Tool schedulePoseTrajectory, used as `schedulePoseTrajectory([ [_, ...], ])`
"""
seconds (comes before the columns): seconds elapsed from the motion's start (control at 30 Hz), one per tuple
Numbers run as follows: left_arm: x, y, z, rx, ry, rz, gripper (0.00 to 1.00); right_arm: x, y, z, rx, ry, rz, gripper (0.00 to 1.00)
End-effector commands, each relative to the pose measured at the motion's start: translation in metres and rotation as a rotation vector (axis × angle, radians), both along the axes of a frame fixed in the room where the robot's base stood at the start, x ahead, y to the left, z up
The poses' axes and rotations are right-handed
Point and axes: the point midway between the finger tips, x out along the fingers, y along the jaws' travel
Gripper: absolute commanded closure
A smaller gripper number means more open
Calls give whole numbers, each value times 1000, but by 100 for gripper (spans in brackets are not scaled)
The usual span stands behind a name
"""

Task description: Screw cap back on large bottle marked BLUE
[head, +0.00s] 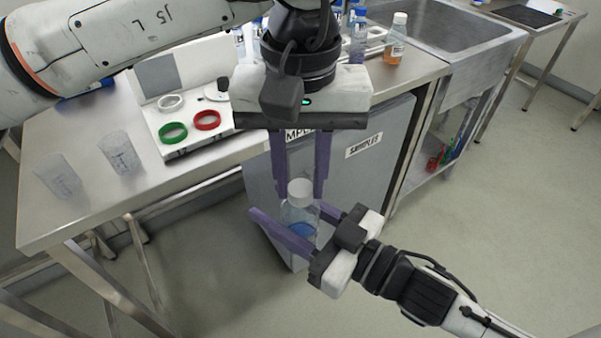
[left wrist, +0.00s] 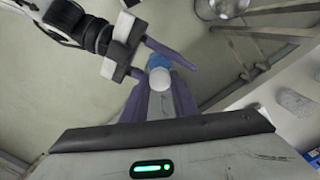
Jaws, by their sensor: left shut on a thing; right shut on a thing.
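A clear bottle (head: 300,217) with blue in its lower part is held upright in the air in front of the bench. My right gripper (head: 287,213) is shut on its body from the right. A white cap (head: 300,190) sits at the bottle's top, between the fingertips of my left gripper (head: 301,188), which points down from above and is shut on the cap. Whether the cap is threaded tight cannot be told. In the left wrist view the white cap (left wrist: 159,79) shows in front of the blue of the bottle (left wrist: 159,61). No lettering on the bottle is readable.
The steel bench (head: 90,205) carries two clear beakers (head: 124,153) and a white tray with green (head: 173,132), red (head: 207,120) and white rings. An amber bottle (head: 395,40) stands near the sink (head: 440,25). A grey cabinet labelled SAMPLES (head: 364,145) is behind my grippers.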

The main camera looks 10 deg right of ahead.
Motion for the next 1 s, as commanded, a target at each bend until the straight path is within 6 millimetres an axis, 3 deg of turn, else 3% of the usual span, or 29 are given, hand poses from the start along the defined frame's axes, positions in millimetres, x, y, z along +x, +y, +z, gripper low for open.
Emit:
schedulePoseTrajectory([
  [0.07,0,0,0,1,1,2,100,0,0,0,0,0,-1,100],
  [0.1,0,0,0,1,1,2,67,0,0,0,0,0,-1,100],
  [0.2,0,0,0,1,1,3,52,0,0,0,0,0,-1,100],
  [0.57,0,0,6,0,-1,5,52,0,0,0,1,-1,0,100],
  [0.67,0,-1,19,-2,-3,4,52,0,0,0,1,-1,0,100],
  [1.0,0,-1,89,-1,-3,4,52,0,0,0,1,-1,0,100],
])
